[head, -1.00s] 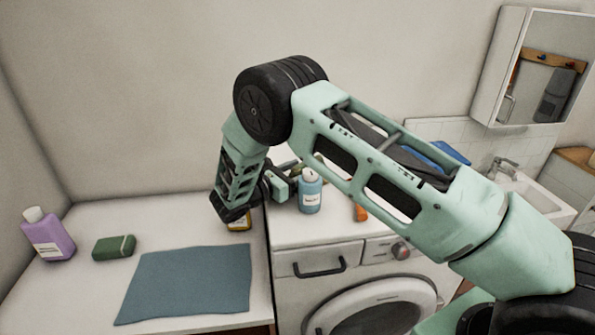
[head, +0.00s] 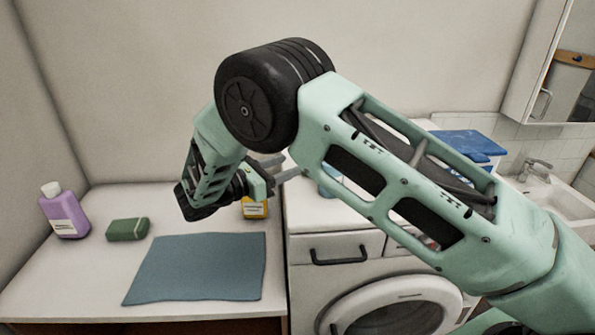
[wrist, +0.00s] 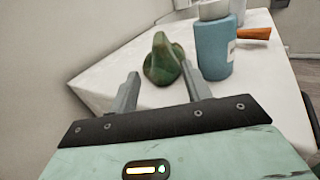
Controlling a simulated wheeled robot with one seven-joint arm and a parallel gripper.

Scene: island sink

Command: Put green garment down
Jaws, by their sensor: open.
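A crumpled green garment (wrist: 163,62) sits in a small peaked heap on the white top of the washing machine in the wrist view. My gripper (wrist: 160,88) is open there, with one finger to each side of the heap in the picture. I cannot tell whether the fingers touch it. In the head view my gripper (head: 279,169) hangs above the left edge of the machine top, and the garment is hidden behind my arm.
A blue bottle (wrist: 213,48) stands close right of the garment, with an orange-handled item (wrist: 254,33) beyond. A yellow-labelled container (head: 254,208), blue-grey cloth (head: 200,268), green block (head: 127,229) and purple bottle (head: 65,212) are on the left counter.

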